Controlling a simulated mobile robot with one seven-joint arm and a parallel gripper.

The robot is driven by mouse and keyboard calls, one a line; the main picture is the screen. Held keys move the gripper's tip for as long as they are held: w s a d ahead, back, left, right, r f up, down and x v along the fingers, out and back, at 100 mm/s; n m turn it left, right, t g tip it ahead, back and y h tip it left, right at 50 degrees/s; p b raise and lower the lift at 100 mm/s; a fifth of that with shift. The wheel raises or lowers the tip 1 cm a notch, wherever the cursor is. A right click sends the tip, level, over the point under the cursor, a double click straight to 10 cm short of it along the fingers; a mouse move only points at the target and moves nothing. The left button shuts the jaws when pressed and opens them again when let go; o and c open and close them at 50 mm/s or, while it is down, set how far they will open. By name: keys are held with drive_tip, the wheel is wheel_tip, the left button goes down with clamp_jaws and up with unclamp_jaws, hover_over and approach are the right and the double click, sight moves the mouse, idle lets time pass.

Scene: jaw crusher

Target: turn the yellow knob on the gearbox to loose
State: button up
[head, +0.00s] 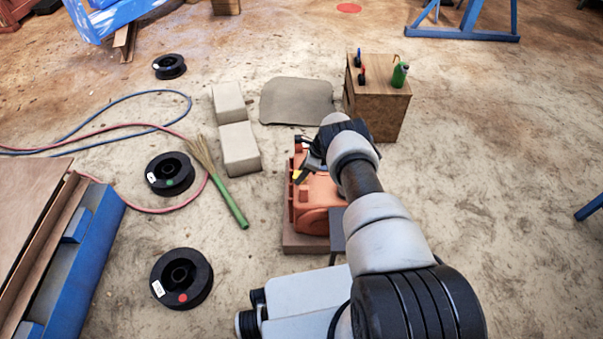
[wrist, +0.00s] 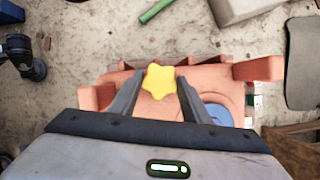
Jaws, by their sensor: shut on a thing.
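The orange gearbox (head: 319,203) stands on a low base in the middle of the head view, partly hidden by my arm. In the wrist view the gearbox (wrist: 150,112) fills the middle, seen from above. The yellow knob (wrist: 159,81) is star-shaped and sits between the two dark fingers of my gripper (wrist: 158,88). The fingers are shut on the knob, one at each side. Any marking for loose or tight cannot be made out.
Pale blocks (head: 240,148) and a green-handled broom (head: 230,204) lie left of the gearbox. A wooden crate (head: 385,115) with a green bottle (head: 400,75) stands behind it. Black spools (head: 182,278) and hoses lie farther left.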

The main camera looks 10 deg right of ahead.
drive_tip(key=shift+w+n, duration=0.1)
drive_tip(key=shift+n, duration=0.4)
drive_tip(key=o, duration=1)
drive_tip(key=shift+o, duration=0.2)
drive_tip(key=shift+r, duration=0.1)
drive_tip(key=p+v, duration=0.6)
drive_tip(key=v, duration=1.1)
drive_tip(key=shift+w+r, duration=0.15)
